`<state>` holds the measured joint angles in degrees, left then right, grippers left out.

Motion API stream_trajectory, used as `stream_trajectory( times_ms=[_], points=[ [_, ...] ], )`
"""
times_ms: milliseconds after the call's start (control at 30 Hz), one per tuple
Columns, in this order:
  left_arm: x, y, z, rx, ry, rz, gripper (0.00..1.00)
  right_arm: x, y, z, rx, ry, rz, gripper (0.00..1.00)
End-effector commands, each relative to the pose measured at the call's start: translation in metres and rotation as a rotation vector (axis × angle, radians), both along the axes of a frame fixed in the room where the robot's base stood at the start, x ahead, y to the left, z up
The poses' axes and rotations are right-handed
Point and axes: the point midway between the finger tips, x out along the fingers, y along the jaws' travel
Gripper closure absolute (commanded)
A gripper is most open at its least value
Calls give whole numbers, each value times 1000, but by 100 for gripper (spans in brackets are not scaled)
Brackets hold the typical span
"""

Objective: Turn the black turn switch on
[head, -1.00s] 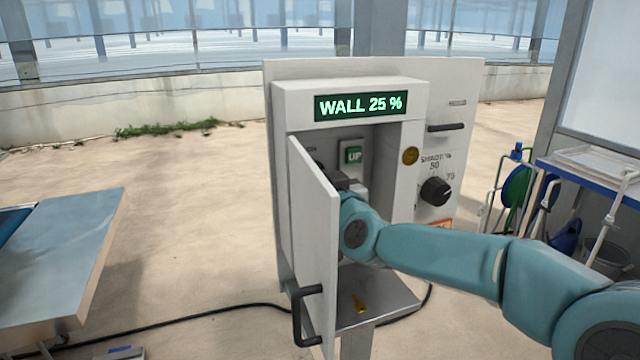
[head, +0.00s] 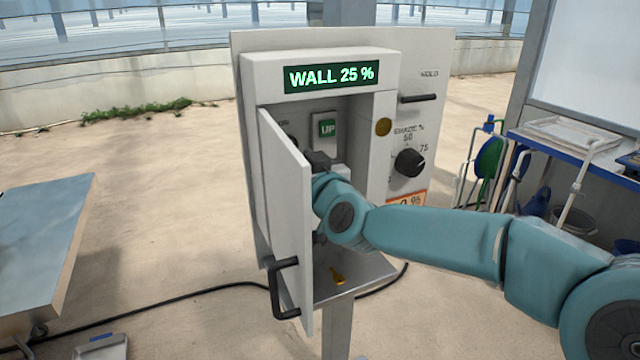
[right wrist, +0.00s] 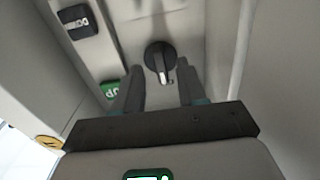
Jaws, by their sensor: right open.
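The black turn switch (right wrist: 158,60) shows in the right wrist view as a round knob with a pale pointer mark, on the inner panel of the grey control box (head: 383,75). My right gripper (right wrist: 160,88) is open, its two dark fingers on either side of the near part of the switch. I cannot tell whether they touch it. In the head view my right gripper (head: 318,160) reaches into the box past the open door (head: 287,205); the door and my arm hide much of the inside, so the switch is not clear there. My left gripper is not in view.
The display (head: 331,77) reads WALL 25 %. A shading dial (head: 409,162) is on the right face.

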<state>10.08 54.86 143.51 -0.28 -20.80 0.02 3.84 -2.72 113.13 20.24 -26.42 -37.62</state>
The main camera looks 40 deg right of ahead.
Motion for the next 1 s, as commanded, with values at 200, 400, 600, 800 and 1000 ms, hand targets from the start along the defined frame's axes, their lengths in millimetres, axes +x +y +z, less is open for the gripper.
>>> stream_trajectory(
  times_ms=[200, 400, 600, 800, 1000],
  points=[
    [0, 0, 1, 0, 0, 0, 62, -60, 14, 3, 1, -4, 1, 60],
    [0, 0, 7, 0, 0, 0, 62, -104, 25, 3, 2, -5, 0, 60],
    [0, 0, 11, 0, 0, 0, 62, -125, 30, 2, 1, -1, 0, 60],
    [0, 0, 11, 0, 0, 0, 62, -129, 31, 1, 1, -1, 0, 60],
    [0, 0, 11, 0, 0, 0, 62, -128, 31, 0, 1, -1, 0, 60]
  ],
)
